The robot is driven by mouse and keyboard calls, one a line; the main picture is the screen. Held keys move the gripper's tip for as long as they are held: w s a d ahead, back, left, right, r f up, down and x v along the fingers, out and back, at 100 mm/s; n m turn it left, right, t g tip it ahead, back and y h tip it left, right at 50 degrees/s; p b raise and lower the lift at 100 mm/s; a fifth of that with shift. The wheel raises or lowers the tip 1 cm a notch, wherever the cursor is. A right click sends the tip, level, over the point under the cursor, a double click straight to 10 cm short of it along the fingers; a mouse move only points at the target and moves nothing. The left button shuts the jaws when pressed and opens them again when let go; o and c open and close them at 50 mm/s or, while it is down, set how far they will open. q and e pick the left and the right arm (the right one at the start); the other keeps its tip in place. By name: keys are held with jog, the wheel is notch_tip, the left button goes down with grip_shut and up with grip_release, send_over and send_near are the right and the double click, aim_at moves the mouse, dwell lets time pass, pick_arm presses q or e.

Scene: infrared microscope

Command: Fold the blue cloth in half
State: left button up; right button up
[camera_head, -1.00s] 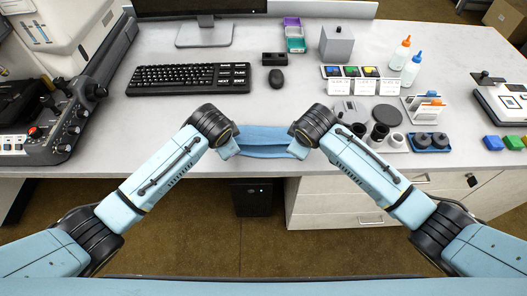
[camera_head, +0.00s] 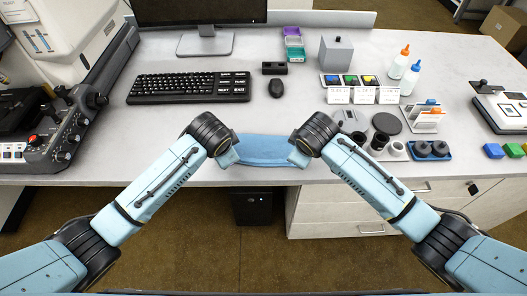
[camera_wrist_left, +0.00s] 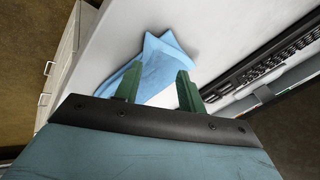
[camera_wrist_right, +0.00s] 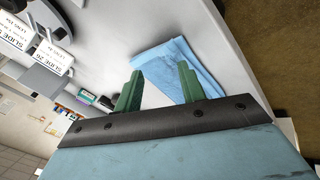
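The blue cloth (camera_head: 263,150) lies at the front edge of the table as a narrow band, seemingly folded over itself. Its ends are partly hidden by my grippers in the head view. My left gripper (camera_head: 233,157) is at its left end and my right gripper (camera_head: 296,158) at its right end. In the left wrist view the fingers (camera_wrist_left: 157,88) stand apart, with the cloth (camera_wrist_left: 158,62) beyond and between them. In the right wrist view the fingers (camera_wrist_right: 160,88) are also apart, with the cloth (camera_wrist_right: 185,65) showing layered edges beyond them. Contact with the cloth cannot be told.
A keyboard (camera_head: 188,87) and mouse (camera_head: 275,88) lie behind the cloth. To the right stand dark cylindrical parts (camera_head: 377,142) and a round dark disc (camera_head: 387,123). A control panel (camera_head: 62,130) is at the left. The table behind the cloth is clear up to the keyboard.

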pick_arm(q)
jog(key=s+v, duration=0.1)
jog(key=v, duration=0.8)
pick_arm(e)
jog(key=s+v, duration=0.1)
jog(key=v, duration=0.8)
pick_arm(q)
jog(key=shift+c, duration=0.4)
pick_arm(e)
jog(key=shift+s, duration=0.1)
jog(key=shift+c, duration=0.4)
